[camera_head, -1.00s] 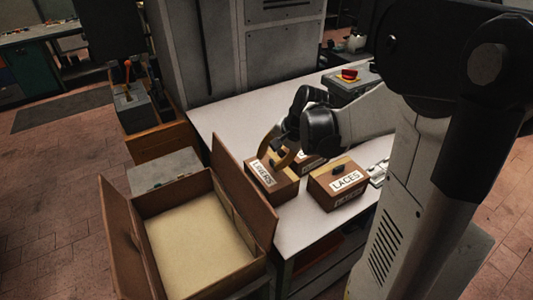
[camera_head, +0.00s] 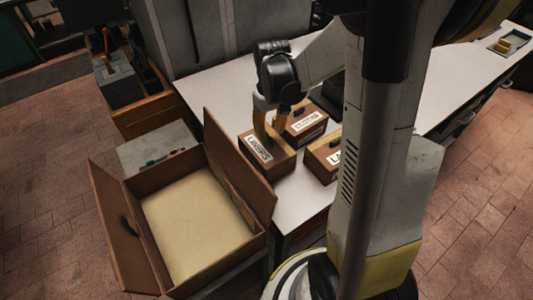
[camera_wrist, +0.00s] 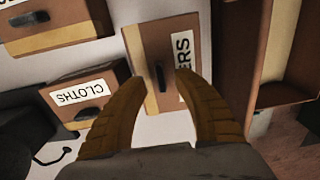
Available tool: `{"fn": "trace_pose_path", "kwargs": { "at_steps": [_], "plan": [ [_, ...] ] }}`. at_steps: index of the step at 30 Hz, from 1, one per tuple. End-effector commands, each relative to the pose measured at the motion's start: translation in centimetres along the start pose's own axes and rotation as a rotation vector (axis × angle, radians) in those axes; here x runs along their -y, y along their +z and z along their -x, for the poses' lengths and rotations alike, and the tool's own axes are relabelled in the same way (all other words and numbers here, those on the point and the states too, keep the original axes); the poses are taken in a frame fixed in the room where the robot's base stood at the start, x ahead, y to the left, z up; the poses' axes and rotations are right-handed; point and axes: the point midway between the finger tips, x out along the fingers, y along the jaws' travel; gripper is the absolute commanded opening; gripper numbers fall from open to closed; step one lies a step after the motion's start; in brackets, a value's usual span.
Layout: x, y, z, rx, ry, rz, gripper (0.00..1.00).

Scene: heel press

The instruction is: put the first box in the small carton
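A brown box labelled LINERS (camera_head: 266,160) stands at the near left edge of the white table; it also shows in the wrist view (camera_wrist: 148,38), with a dark handle on its lid. My gripper (camera_head: 268,132) is over this box, fingers pointing down. In the wrist view its two fingers (camera_wrist: 156,82) are spread apart, with the handle in the gap between them and not visibly gripped. An open brown carton (camera_head: 140,183) with raised flaps and a pale, empty-looking bottom stands left of the table. No box is marked as first.
The CLOTHS box (camera_head: 304,124) stands just behind the LINERS box. Another box (camera_head: 322,161), its label partly hidden by my arm, stands to the right. A raised carton flap (camera_head: 238,165) stands between carton and table.

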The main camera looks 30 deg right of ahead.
Motion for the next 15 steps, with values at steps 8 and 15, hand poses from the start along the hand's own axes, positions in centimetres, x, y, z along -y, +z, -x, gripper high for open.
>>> {"fn": "trace_pose_path", "kwargs": {
  "at_steps": [8,15],
  "plan": [
    [0.1,-0.2,-3.2,-0.001,0.000,-0.001,0.36],
    [0.1,-0.2,-3.2,-0.001,0.000,-0.001,0.26]
  ]
}}
